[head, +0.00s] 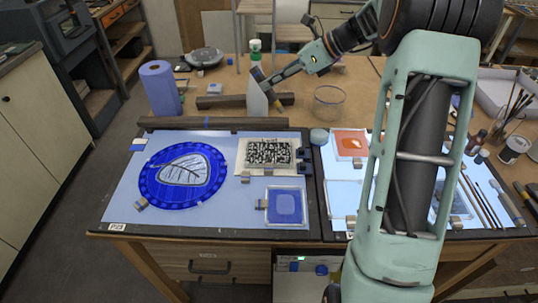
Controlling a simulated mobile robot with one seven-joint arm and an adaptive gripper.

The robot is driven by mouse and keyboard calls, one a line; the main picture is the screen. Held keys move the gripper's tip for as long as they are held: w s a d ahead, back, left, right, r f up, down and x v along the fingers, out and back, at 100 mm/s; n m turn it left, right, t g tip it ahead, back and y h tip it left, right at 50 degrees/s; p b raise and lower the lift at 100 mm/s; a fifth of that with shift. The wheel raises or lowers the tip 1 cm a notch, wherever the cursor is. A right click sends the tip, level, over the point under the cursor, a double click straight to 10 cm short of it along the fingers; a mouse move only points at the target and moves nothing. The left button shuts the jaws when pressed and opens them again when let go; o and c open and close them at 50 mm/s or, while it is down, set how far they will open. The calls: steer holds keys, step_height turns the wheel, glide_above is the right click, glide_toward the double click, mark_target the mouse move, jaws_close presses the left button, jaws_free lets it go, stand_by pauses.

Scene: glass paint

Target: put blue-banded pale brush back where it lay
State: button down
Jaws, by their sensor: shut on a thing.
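My gripper (272,80) is at the back middle of the bench, above the dark wooden bars. It is shut on a small, slim item with a dark end and a tan part, which I take to be the brush (259,75). It is tilted, and its blue band is too small to make out.
A blue roll (160,88) stands at the back left and a clear glass bowl (329,102) right of my gripper. My arm covers part of the right panel. Jars (513,149) stand at the right.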

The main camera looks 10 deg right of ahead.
steer(key=shift+r, duration=0.7)
